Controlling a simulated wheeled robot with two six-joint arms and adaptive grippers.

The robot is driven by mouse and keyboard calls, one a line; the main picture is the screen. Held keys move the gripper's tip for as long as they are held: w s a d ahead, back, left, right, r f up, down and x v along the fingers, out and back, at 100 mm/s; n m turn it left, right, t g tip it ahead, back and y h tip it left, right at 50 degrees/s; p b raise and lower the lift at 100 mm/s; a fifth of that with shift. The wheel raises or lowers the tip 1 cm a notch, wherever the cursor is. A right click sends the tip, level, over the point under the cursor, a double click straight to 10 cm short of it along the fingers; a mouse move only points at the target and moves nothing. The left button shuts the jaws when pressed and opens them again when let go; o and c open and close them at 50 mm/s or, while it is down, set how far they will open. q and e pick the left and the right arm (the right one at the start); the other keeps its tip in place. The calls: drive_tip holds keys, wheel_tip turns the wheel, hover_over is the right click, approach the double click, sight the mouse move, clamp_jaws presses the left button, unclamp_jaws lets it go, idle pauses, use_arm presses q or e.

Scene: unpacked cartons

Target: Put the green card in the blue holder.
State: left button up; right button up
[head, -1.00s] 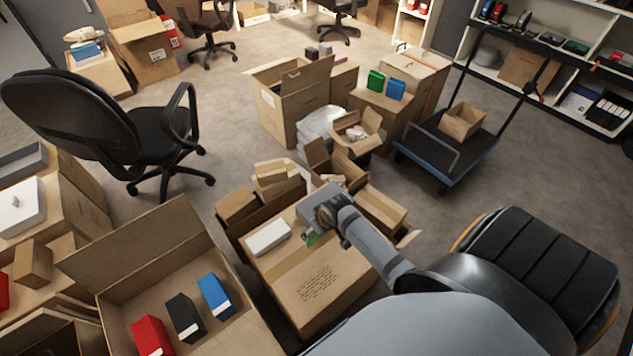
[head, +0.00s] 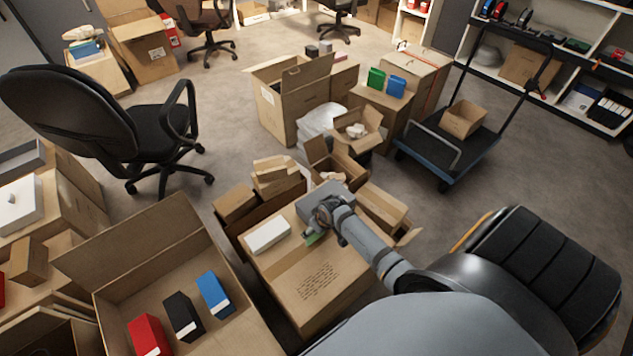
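A small piece of the green card (head: 311,239) shows just below my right gripper (head: 309,228), over the closed carton in the middle. The gripper's wrist and arm hide most of it. I cannot tell whether the fingers are shut on the card or it lies under them on the carton. A blue holder (head: 214,295) stands in the open carton at the lower left, beside a black one (head: 184,317) and a red one (head: 150,338). Another blue box-like thing (head: 396,88) stands on a carton farther back. My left gripper is not in view.
The closed carton (head: 345,278) bears a white box (head: 268,236) at its left. Open cartons (head: 262,208) crowd behind it. An office chair (head: 150,135) stands at the left, a trolley (head: 450,150) at the right. Floor is clear between chair and cartons.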

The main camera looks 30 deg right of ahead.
drive_tip(key=o, duration=0.4)
drive_tip(key=shift+c, duration=0.2)
drive_tip(key=shift+r, duration=0.1)
drive_tip(key=p+v, duration=0.3)
drive_tip(key=v, duration=0.9)
